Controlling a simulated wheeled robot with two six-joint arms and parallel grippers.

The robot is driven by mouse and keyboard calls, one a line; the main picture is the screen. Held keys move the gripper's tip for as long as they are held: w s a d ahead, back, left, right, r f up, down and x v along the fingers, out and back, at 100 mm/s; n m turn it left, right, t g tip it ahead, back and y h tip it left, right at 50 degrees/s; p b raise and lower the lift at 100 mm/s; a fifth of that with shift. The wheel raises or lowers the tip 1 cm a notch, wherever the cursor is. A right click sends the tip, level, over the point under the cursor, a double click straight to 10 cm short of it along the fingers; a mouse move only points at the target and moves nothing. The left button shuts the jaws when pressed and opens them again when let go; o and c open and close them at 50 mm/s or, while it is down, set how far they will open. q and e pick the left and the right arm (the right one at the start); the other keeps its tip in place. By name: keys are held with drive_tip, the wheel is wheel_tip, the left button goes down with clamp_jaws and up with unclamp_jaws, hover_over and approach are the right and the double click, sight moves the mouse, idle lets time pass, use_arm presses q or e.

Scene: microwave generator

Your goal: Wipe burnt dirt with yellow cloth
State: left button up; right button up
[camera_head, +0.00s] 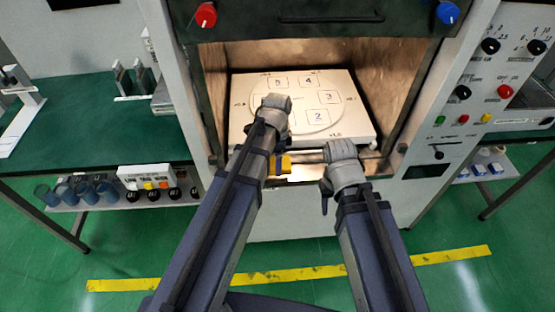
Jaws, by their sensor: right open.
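A small yellow thing, likely the yellow cloth (284,165), shows at the front edge of the open microwave chamber, partly hidden behind my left forearm. My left gripper (276,106) is inside the chamber, over the white plate with numbered squares (345,115). Its fingers are hidden behind its own wrist, and I cannot see whether it holds anything. My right gripper (340,165) is open at the chamber's front edge, to the right of the yellow thing and apart from it. Brown, scorched-looking patches (370,60) mark the chamber walls; no separate dirt spot stands out.
The raised dark door (320,24) is above the opening, and side walls bound it. A control panel (490,80) with knobs is at the right. A green bench (90,135) is at the left, with blue cups (75,190) below it.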

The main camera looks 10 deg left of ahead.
use_arm(q)
drive_tip(key=shift+r, duration=0.15)
wheel_tip(320, 180, up, 3)
drive_tip(key=p, duration=0.3)
drive_tip(key=shift+r, duration=0.1)
idle(0.4)
